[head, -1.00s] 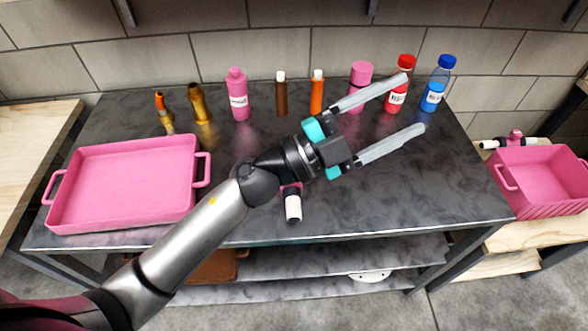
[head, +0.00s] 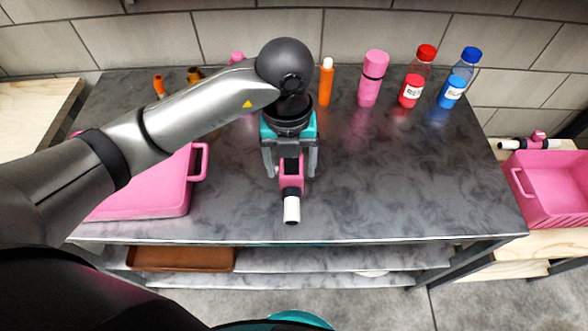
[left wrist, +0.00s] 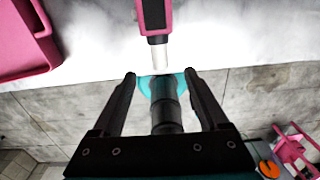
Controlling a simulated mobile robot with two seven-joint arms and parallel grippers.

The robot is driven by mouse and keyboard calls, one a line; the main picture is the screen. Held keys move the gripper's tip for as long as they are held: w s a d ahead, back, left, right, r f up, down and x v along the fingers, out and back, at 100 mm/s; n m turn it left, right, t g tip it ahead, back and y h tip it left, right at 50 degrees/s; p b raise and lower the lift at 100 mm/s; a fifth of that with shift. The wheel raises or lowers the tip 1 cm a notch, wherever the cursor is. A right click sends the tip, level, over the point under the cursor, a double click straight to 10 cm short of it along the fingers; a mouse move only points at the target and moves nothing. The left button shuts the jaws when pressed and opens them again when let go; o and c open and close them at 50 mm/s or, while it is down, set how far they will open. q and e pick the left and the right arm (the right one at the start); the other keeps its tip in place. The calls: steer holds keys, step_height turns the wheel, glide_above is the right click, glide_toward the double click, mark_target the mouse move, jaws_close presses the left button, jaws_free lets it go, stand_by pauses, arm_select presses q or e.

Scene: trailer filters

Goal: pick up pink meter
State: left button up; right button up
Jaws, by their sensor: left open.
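The pink meter (head: 291,178) lies on the dark marbled table, with its dark screen showing and its white end toward the front edge. It also shows at the top of the left wrist view (left wrist: 155,18), screen facing the camera. My left gripper (head: 291,172) points down over the meter, open, with one finger on each side of it in the head view. How high the fingertips are above the table is hard to tell. My right gripper is not in view.
A pink tray (head: 140,205) is at the left, partly behind my arm. Along the back stand an orange bottle (head: 325,85), a pink bottle (head: 372,80), a red bottle (head: 413,90) and a blue bottle (head: 453,92). A pink bin (head: 550,190) is at the right. The table's right half is clear.

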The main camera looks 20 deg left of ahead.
mark_target(292, 200)
arm_select(q)
steer(key=f, duration=0.3)
steer(key=f+b, duration=0.1)
steer(key=f, duration=0.6)
steer(key=shift+a, duration=0.25)
steer(key=shift+d+f+b, duration=0.15)
steer(key=shift+f+b, duration=0.2)
steer(key=shift+f, duration=0.95)
steer(key=shift+d+f+b, duration=0.1)
steer(key=shift+f+b, duration=0.2)
steer(key=shift+f, duration=1)
steer(key=shift+c, duration=0.3)
jaws_close()
steer(key=shift+w, duration=0.1)
